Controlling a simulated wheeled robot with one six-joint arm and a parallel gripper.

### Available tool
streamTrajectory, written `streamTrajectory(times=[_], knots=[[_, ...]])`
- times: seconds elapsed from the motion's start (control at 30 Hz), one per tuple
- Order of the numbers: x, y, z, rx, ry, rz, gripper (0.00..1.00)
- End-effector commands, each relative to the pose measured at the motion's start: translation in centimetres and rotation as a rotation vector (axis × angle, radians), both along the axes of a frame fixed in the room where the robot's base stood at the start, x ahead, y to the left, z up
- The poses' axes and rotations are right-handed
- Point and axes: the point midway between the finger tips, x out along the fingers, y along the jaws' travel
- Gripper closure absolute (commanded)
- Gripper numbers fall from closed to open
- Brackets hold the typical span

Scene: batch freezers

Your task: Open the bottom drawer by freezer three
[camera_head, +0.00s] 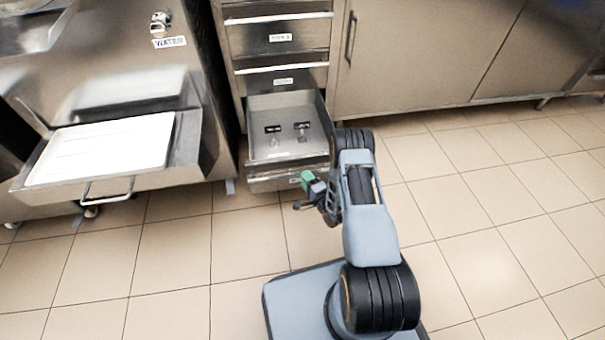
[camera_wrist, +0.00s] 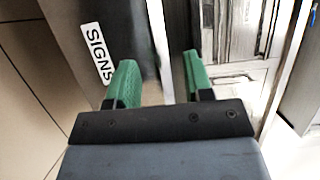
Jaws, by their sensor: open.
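The bottom drawer (camera_head: 262,107) of the steel drawer stack stands pulled out in the head view, its inside showing two small dark-and-white items. My gripper (camera_head: 306,180), with green fingers, is at the right part of its front. In the wrist view my gripper (camera_wrist: 158,75) is open. The drawer's front, with a white label (camera_wrist: 98,55) reading "SIGNS", is to the left, and a pale upright edge (camera_wrist: 158,40) runs between the fingers. I cannot tell whether the fingers touch it. No drawer handle is clearly visible behind my gripper.
Two shut drawers (camera_head: 285,55) with small labels are above the open one. A steel machine (camera_head: 140,75) labelled "WATER" stands at the left, with a white tray (camera_head: 100,148) on its shelf. Cabinet doors (camera_head: 415,50) are at the right. The tiled floor (camera_head: 185,255) in front is clear.

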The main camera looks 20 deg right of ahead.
Motion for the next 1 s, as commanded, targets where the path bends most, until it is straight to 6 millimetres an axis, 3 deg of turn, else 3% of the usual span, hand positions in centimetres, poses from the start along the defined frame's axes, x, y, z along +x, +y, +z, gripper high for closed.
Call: streamTrajectory(times=[0.2, 0.5, 1.0], knots=[[-4.5, -1.5, 0.3, 0.003, 0.004, -0.006, 0.53], [-8.6, -2.8, 0.1, 0.0, 0.002, -0.005, 0.53], [-9.8, -3.0, 0.0, 0.001, 0.0, -0.002, 0.53]])
